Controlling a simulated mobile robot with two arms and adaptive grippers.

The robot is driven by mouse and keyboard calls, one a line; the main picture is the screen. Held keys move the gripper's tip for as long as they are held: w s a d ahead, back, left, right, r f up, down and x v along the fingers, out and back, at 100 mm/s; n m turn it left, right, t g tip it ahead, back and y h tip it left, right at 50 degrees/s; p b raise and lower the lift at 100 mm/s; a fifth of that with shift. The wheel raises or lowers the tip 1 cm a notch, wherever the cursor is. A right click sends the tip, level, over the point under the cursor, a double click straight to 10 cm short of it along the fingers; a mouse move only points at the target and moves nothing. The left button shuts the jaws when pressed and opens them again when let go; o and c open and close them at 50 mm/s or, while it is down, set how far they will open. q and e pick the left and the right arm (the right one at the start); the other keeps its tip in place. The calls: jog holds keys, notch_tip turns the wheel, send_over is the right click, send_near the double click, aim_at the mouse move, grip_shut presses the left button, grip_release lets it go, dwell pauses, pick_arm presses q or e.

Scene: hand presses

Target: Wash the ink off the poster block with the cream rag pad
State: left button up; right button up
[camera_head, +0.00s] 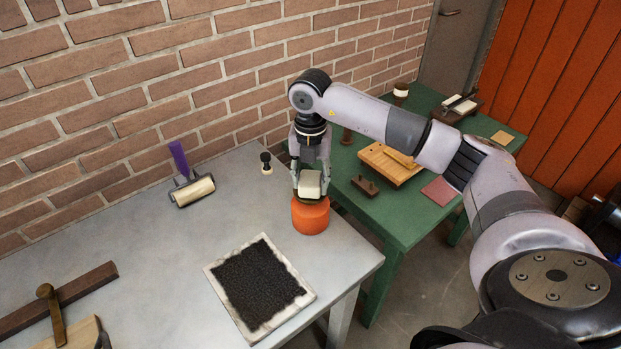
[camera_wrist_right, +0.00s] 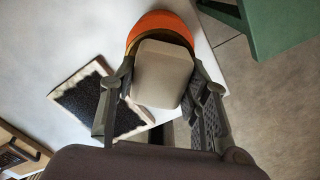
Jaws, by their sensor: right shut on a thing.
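The cream rag pad (camera_head: 309,184) is between the fingers of my right gripper (camera_head: 311,190), which is shut on it. The pad is right at the top of an orange round pot (camera_head: 311,216); whether it touches the pot I cannot tell. In the right wrist view the cream pad (camera_wrist_right: 161,74) fills the space between the fingers, with the orange pot (camera_wrist_right: 158,22) behind it. The poster block (camera_head: 262,285) lies flat on the grey table, in front and left of the pot, its face mostly covered in black ink inside a pale border. My left gripper is out of view.
On the grey table (camera_head: 150,265), a purple-handled roller (camera_head: 192,184) and a small black-knobbed stamp (camera_head: 266,163) stand at the back. A wooden press (camera_head: 75,335) is at front left. A green table (camera_head: 393,219) with wooden tools adjoins on the right. A brick wall runs behind.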

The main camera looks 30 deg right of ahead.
aim_at(310, 178)
dwell(0.4)
jog(key=shift+r+p, duration=2.45)
jog(key=shift+r, duration=1.05)
